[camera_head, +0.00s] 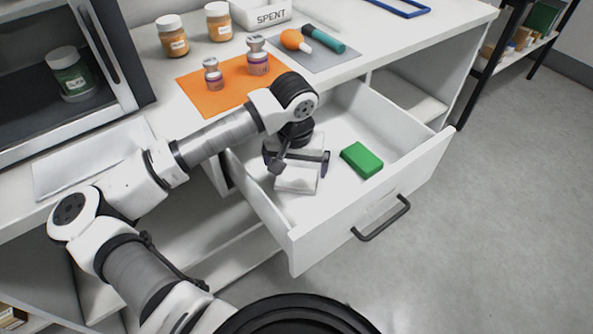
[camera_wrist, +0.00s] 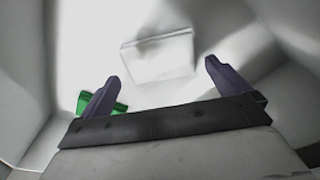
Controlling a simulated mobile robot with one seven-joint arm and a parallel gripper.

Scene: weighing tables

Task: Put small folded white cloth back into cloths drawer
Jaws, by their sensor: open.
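The small folded white cloth (camera_head: 297,180) lies inside the open white drawer (camera_head: 285,218), toward its left side. My gripper (camera_head: 298,161) is over the drawer, above the cloth, and partly hides it in the head view. In the wrist view the cloth (camera_wrist: 158,57) lies flat ahead of the fingers, apart from them. The gripper (camera_wrist: 161,80) is open, with nothing between its fingers. I cannot tell the exact height of the fingers above the drawer floor.
A green block (camera_head: 362,160) lies in the drawer right of the cloth. On the counter are an orange mat (camera_head: 205,101) with two weights, a grey mat (camera_head: 330,58) with an orange bulb and a teal tool, two jars, and a SPENT tray (camera_head: 262,17). Floor at right is clear.

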